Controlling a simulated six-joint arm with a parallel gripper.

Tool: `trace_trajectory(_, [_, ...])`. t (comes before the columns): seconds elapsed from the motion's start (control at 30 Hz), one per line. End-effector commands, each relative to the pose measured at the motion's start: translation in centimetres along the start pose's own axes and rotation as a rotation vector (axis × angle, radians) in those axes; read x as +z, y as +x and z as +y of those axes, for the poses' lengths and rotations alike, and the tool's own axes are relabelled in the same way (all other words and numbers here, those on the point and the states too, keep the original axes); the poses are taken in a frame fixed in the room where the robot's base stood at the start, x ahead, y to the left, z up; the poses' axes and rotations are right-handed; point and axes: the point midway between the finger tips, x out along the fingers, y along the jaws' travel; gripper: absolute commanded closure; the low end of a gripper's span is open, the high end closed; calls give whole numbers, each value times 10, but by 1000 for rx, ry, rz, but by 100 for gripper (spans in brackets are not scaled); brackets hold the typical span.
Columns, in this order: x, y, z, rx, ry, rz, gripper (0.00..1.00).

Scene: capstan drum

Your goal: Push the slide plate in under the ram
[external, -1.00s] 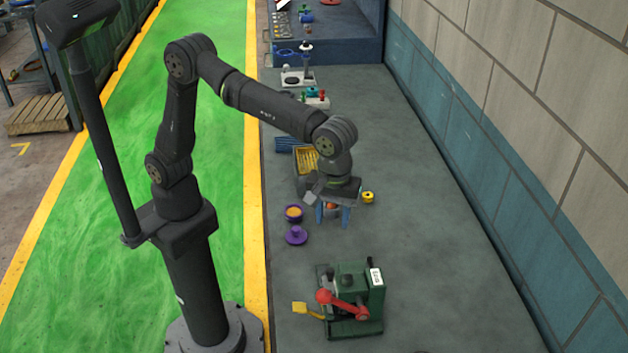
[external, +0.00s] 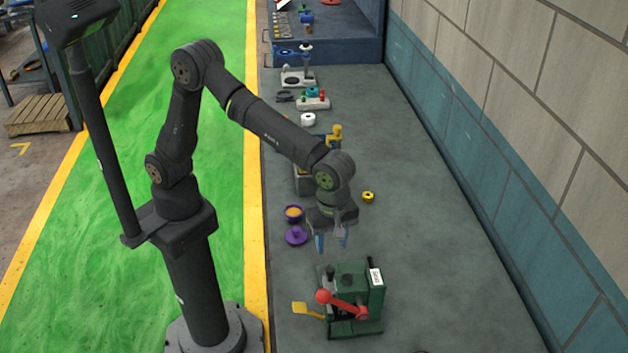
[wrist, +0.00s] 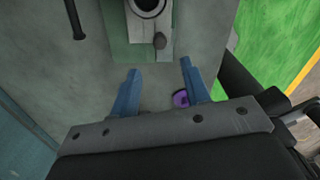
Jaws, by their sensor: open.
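A green press (external: 370,305) stands on the grey bench at the front, with a red ball-ended lever (external: 345,303) across its front. A yellow plate (external: 306,309), which looks like the slide plate, sticks out from the left of the press near its base. The ram cannot be made out clearly. My gripper (external: 331,243) is open and empty, pointing down, above and just behind the press. In the wrist view its two blue fingers (wrist: 160,78) are apart, with part of the green press (wrist: 118,35) ahead of them. The yellow plate is not seen there.
Several small fixtures stand farther back. The bench right of the press is clear up to the wall.

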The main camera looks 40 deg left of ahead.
Motion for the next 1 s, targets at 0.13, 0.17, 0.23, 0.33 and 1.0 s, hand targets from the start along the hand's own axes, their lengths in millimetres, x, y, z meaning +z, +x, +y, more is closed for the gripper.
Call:
trace_trajectory(0.13, [-1,35,0,-2,1,4,57])
trace_trajectory(0.17, [-1,41,-1,-2,1,3,57])
trace_trajectory(0.23, [0,55,0,-2,1,2,57])
trace_trajectory(0.33, [-1,71,0,-2,1,2,57])
trace_trajectory(1.0, [0,92,0,0,1,-1,83])
